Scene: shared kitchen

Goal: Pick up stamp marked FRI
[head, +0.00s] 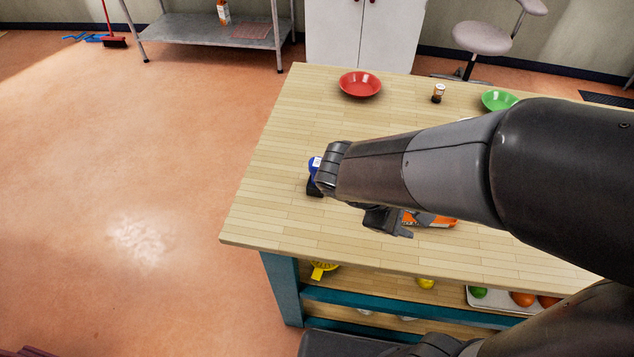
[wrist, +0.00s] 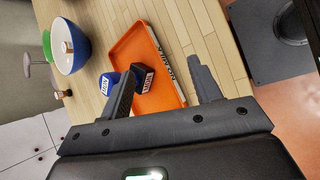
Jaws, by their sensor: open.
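A blue stamp (wrist: 107,80) with a white label stands at the left side of the orange tray (wrist: 135,45) in the wrist view. A black stamp (wrist: 142,72) with a white label is beside it, at the tray, partly behind my left finger. The lettering is small and turned; I cannot tell which stamp reads FRI. In the head view a blue stamp (head: 313,163) shows left of my wrist, and the orange tray (head: 440,220) is mostly hidden by my arm. My gripper (wrist: 161,66) is open and empty, its fingers apart over the tray area; it also shows in the head view (head: 388,226).
A red bowl (head: 360,84), a small jar (head: 438,93) and a green bowl (head: 498,100) stand toward the table's far side. A blue-and-white bowl (wrist: 70,45) shows in the wrist view. The table's left part is clear. A lower shelf holds fruit and a yellow item (head: 322,269).

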